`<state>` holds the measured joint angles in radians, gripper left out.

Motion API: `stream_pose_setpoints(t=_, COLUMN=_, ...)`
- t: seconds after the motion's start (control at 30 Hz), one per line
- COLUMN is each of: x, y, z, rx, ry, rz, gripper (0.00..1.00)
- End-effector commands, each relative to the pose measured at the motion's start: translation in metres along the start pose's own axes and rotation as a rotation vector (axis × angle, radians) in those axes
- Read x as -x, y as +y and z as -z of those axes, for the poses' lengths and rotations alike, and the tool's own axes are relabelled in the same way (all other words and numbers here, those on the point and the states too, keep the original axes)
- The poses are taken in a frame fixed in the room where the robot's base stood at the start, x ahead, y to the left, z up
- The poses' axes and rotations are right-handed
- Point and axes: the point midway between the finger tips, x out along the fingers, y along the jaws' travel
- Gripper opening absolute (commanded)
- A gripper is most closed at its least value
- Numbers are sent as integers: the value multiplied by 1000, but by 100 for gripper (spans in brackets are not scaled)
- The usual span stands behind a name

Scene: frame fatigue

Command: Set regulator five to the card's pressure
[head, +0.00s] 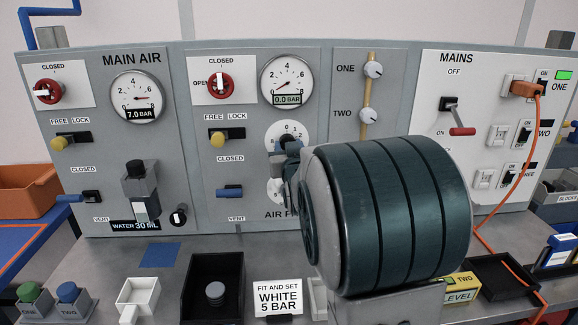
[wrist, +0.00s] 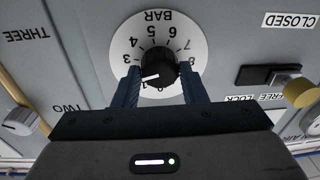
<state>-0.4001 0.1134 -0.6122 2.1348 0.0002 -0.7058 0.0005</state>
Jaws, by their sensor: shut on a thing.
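In the wrist view, upside down, a black regulator knob (wrist: 156,70) sits on a white round dial (wrist: 125,45) marked BAR, with numbers from 3 to 8 readable. My gripper (wrist: 157,84) is shut on the knob, one blue finger on each side. The knob's white pointer line points left and slightly down; fingers partly hide the low numbers, so its exact value is unclear. In the head view the dial (head: 287,132) is partly behind my arm. The gauge (head: 287,80) above reads 0.0 BAR. The card (head: 278,298) says "FIT AND SET WHITE 5 BAR".
A red valve (head: 216,86) marked CLOSED and a yellow free/lock knob (head: 218,140) are on the same panel. The MAIN AIR gauge (head: 137,97) reads 7.0 BAR. A black tray (head: 212,285) holds a dark round part. An orange cable (head: 512,180) hangs at right.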

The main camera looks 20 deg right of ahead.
Motion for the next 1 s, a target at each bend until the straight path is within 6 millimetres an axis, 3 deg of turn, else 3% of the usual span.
stream_pose_setpoints(t=0.07, x=1, y=1, z=-8, rx=-75, ry=10, rz=-7, gripper=15)
stream_pose_setpoints(t=1.0, x=0, y=0, z=-4, rx=-964, ry=53, rz=-51, gripper=15)
